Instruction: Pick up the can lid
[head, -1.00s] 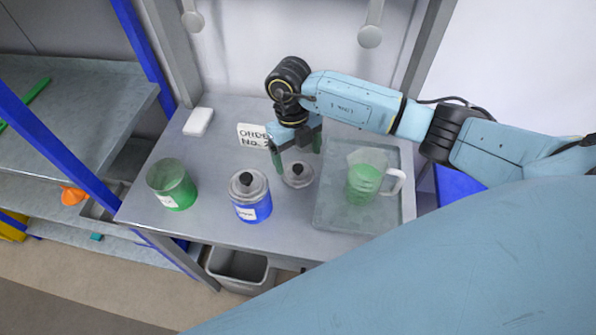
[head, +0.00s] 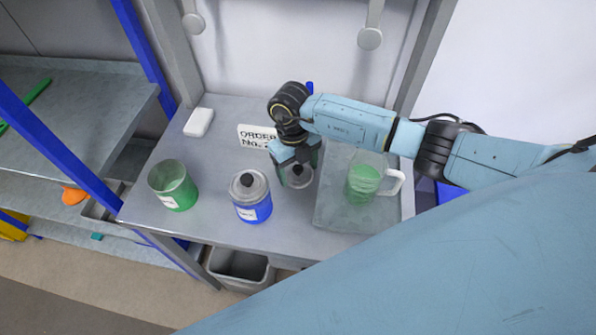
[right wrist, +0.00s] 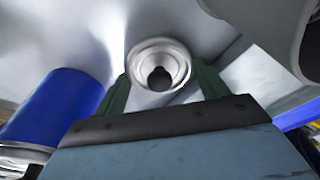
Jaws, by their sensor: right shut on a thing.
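The can lid (head: 297,180) is a round metal disc with a dark knob, low over or on the table to the right of the blue can. My right gripper (head: 298,176) points down at it with one green finger on each side. In the right wrist view the lid (right wrist: 158,66) sits between the two green fingers, its knob toward the camera, and the right gripper (right wrist: 160,88) is shut on it. I cannot tell whether the lid touches the table. My left gripper is not in view.
A blue can (head: 253,208) with its own knobbed lid stands just left. An open green can (head: 172,186) is further left. A tray (head: 335,217) holding a jug of green liquid (head: 363,184) is on the right. A sign (head: 257,136) and a white block (head: 198,122) are behind.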

